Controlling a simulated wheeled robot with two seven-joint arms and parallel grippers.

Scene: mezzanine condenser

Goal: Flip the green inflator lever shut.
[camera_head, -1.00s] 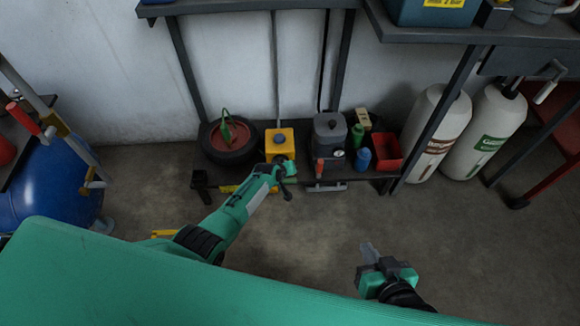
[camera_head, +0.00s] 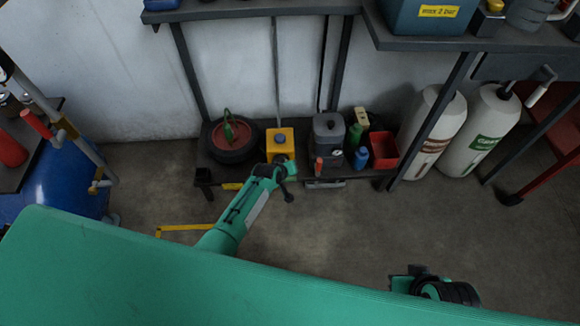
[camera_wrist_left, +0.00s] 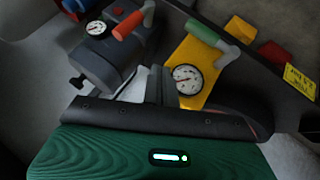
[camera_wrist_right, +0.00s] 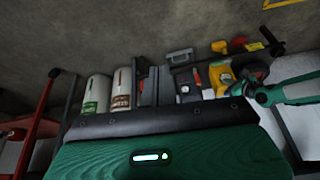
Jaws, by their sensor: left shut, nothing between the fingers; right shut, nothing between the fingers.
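The yellow inflator (camera_head: 281,136) stands on the low shelf; the left wrist view shows its yellow body (camera_wrist_left: 190,50), round white gauge (camera_wrist_left: 187,79) and green lever (camera_wrist_left: 205,35) on a grey pivot. The lever sticks out from the body; in the head view my left arm hides the inflator's front. My left gripper (camera_wrist_left: 157,86) is shut and empty, its tips just left of the gauge and below the lever in that view. I cannot tell whether it touches the body. My right gripper (camera_wrist_right: 149,86) is shut and empty, well away from the shelf.
A grey unit (camera_head: 328,133) with an orange-red lever (camera_wrist_left: 128,25) and its own gauge stands right of the inflator. A red wheel with a tyre (camera_head: 232,153) is on its left. A red bin (camera_head: 384,150) and white cylinders (camera_head: 480,130) are farther right.

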